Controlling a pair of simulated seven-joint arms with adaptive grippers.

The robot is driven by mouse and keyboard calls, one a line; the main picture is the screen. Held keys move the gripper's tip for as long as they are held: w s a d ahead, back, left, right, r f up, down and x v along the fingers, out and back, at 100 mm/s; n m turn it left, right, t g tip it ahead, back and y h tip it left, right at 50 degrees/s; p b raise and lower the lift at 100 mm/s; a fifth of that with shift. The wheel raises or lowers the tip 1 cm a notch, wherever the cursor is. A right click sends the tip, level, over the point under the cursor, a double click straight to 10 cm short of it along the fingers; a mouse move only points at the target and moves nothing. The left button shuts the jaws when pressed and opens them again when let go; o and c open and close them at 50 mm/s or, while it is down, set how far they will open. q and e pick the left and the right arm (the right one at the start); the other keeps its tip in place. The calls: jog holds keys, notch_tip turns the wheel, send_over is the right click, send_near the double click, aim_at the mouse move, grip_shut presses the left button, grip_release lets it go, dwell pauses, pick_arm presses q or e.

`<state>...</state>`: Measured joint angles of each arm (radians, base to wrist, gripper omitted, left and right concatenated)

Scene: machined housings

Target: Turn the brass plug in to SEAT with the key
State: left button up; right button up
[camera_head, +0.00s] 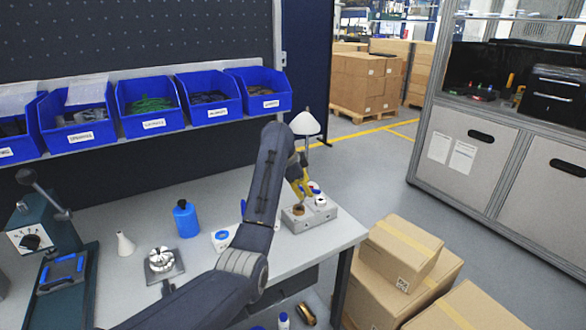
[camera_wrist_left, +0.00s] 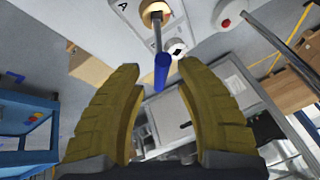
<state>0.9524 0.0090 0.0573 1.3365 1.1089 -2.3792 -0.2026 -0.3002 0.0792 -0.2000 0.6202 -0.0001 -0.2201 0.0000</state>
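A light grey machined housing (camera_head: 325,218) sits at the right end of the bench; in the left wrist view its face (camera_wrist_left: 128,10) carries a letter A. The brass plug (camera_head: 299,209) is in the housing and shows as a brass ring in the left wrist view (camera_wrist_left: 155,8). A key with a thin metal shaft and blue handle (camera_wrist_left: 162,72) stands out from the plug. My left gripper (camera_head: 303,190) is above the housing. In the left wrist view its yellow fingers (camera_wrist_left: 160,80) are spread apart, with the blue handle between and beyond their tips. My right gripper is not visible.
A white lamp (camera_head: 305,123) stands close behind the housing. A blue bottle (camera_head: 186,219), a white cone (camera_head: 125,244), a metal fixture (camera_head: 162,262) and a green press (camera_head: 60,250) stand left. Cardboard boxes (camera_head: 402,252) are right of the bench.

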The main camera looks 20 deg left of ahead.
pick_arm(q)
jog(key=v, duration=1)
jog(key=shift+r, duration=0.2)
jog(key=shift+s, duration=0.15)
